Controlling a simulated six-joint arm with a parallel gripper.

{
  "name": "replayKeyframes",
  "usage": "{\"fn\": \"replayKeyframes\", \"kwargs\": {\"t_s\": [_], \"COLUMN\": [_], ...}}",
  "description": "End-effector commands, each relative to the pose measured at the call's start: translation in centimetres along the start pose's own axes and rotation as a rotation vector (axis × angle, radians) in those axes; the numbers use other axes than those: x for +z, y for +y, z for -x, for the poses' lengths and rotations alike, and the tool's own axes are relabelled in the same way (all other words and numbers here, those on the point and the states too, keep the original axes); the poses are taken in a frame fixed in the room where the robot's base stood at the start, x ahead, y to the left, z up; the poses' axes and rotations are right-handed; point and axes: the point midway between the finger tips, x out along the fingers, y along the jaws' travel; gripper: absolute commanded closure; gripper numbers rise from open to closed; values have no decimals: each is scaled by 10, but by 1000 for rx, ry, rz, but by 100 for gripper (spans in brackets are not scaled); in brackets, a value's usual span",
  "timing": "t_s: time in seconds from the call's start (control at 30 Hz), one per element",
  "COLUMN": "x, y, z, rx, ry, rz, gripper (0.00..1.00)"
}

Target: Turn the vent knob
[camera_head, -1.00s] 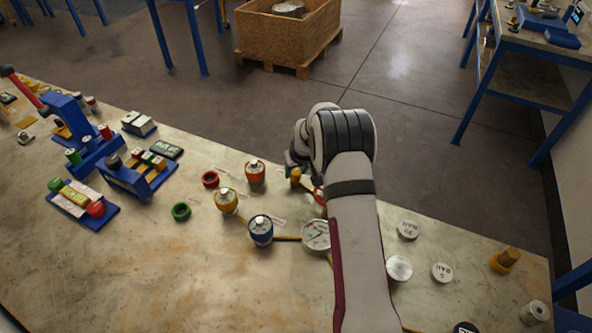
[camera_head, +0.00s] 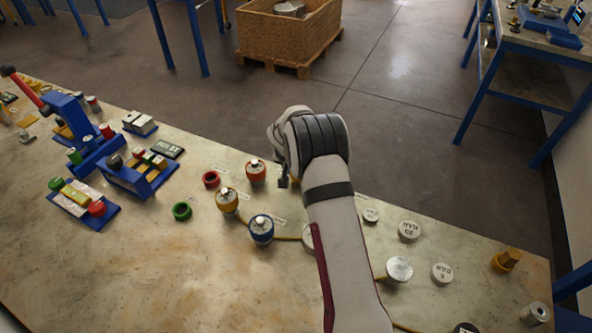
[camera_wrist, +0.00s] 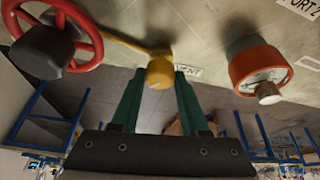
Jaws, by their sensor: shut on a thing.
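The vent knob (camera_wrist: 160,70) is a yellow knob on a yellow pipe, with a partly hidden label (camera_wrist: 188,72) that seems to read VENT beside it in the wrist view. My gripper (camera_wrist: 160,84) has its two green fingers on either side of the knob and is shut on it. In the head view my gripper (camera_head: 284,182) is at the table's far edge, right of the orange-red vessel (camera_head: 256,173). The knob is hidden there behind my gripper and wrist.
In the wrist view a red handwheel (camera_wrist: 93,35) with a dark hub stands left of the knob, and the orange vessel (camera_wrist: 262,70) stands right. Yellow (camera_head: 228,201) and blue (camera_head: 261,229) vessels stand nearer on the table. The table's front left is clear.

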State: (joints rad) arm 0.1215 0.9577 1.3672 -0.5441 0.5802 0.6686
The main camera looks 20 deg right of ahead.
Motion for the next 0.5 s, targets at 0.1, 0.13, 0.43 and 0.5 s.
{"fn": "replayKeyframes", "kwargs": {"t_s": [0.1,0.13,0.43,0.5], "x": [0,0,0,-1], "y": [-1,-2,-3,-4], "z": [0,0,-1,-1], "rx": [42,52,162,186], "ry": [0,0,0,0], "rz": [-100,-127,-393,-453], "gripper": [100,100,100,100]}}
